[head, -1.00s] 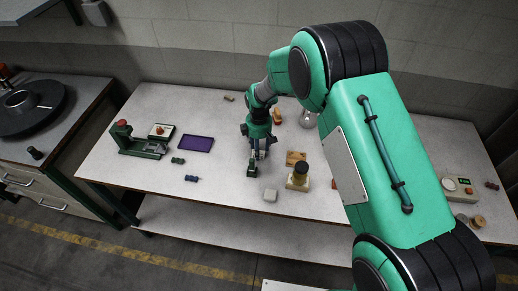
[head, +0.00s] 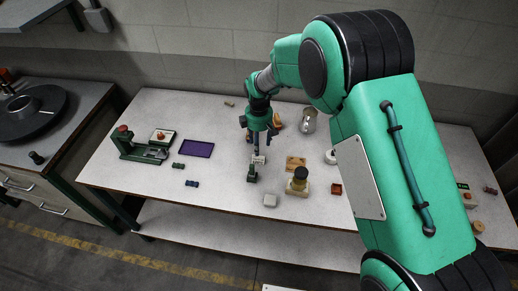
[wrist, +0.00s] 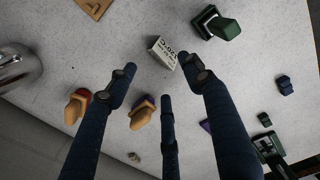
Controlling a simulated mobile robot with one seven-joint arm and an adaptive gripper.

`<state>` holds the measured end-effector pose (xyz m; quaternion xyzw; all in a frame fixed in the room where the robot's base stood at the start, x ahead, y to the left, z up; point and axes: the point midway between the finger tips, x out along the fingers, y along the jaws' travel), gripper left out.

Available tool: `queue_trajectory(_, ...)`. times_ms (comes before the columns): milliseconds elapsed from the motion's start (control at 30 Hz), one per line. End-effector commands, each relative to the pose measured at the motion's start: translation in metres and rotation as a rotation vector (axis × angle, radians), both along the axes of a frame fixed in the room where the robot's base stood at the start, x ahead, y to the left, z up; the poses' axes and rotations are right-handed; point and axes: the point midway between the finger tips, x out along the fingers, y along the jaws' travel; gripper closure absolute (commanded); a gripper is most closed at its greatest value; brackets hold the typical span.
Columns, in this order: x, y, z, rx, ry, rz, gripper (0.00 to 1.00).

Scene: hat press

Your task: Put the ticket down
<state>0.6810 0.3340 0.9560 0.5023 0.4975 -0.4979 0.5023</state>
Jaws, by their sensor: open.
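The ticket (head: 259,160) is a small white piece standing on the table just below my gripper (head: 260,146). In the wrist view the ticket (wrist: 162,52) shows dark printed characters on its face. My gripper (wrist: 165,88) has three dark blue fingers, spread apart with nothing between them. The ticket lies beyond the fingertips, close to one of them, and appears clear of the fingers.
A dark green stamp-like object (head: 252,174) is right beside the ticket. A purple tray (head: 198,148) and green press (head: 135,146) are left.

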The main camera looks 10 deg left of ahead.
Motion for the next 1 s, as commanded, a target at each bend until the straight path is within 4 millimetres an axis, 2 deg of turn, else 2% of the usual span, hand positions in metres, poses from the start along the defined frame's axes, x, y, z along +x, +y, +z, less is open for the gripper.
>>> queue_trajectory(100,0.001,0.0,0.021,0.001,-0.002,0.0,0.49)
queue_trajectory(333,0.0,0.0,0.042,0.0,0.0,0.0,0.49)
queue_trajectory(1000,0.0,0.0,0.046,0.0,0.0,0.0,0.49)
